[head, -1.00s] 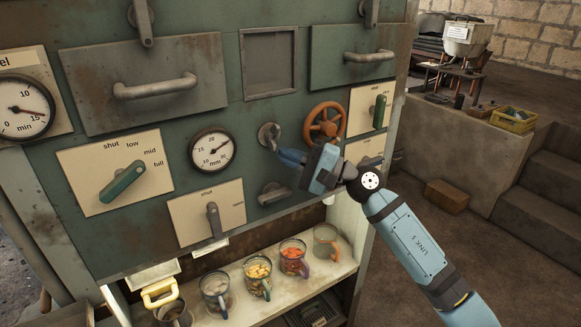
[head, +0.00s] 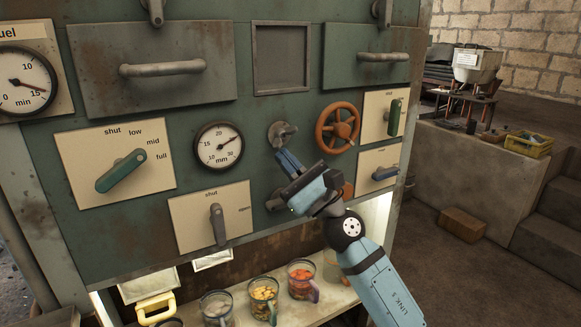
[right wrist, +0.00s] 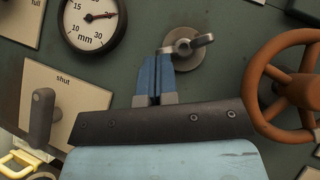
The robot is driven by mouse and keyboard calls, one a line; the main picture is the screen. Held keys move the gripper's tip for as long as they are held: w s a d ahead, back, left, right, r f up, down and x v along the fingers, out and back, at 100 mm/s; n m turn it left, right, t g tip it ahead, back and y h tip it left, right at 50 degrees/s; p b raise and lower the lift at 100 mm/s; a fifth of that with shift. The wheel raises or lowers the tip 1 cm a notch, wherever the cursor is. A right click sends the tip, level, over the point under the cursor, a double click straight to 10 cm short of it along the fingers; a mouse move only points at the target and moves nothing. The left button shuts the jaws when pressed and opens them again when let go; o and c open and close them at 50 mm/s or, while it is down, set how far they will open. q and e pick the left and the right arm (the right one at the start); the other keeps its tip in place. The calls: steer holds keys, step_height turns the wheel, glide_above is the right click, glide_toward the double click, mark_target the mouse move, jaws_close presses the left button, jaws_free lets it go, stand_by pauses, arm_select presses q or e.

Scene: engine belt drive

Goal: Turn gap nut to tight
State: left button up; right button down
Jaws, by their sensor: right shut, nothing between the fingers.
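The gap nut, a grey metal wing nut on a round plate (head: 281,134), is on the green panel between the mm dial (head: 219,147) and the orange handwheel. In the right wrist view the nut (right wrist: 187,46) sits just right of the fingertips, one wing pointing right and a little up. My right gripper (head: 279,153) is just below the nut, blue fingers together and empty; it also shows in the right wrist view (right wrist: 159,58). Whether a fingertip touches the nut, I cannot tell. The dial needle points up and right. My left gripper is not in view.
The orange handwheel (head: 337,128) is close to the right of the nut. A green lever (head: 121,171) and a grey lever (head: 217,225) stick out to the left. Glass mugs (head: 263,299) stand on the shelf below. A drawer handle (head: 161,68) is higher up.

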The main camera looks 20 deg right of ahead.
steer(key=m+t+h, duration=0.1)
steer(key=m, duration=0.1)
steer(key=a+m+t+h, duration=0.1)
steer(key=m+h, duration=0.1)
steer(key=shift+r+m+h, duration=0.1)
steer(key=shift+m+h, duration=0.2)
steer(key=shift+m, duration=0.1)
steer(key=m+h, duration=0.2)
steer(key=m+t+h, duration=0.1)
steer(key=m+h, duration=0.1)
steer(key=m, duration=0.1)
steer(key=m+t+h, duration=0.1)
steer(key=m+h, duration=0.1)
steer(key=h, duration=0.1)
steer(key=shift+a+r+b, duration=0.3)
steer(key=shift+a+b, duration=0.05)
steer(key=shift+m+h, duration=0.3)
steer(key=shift+m, duration=0.3)
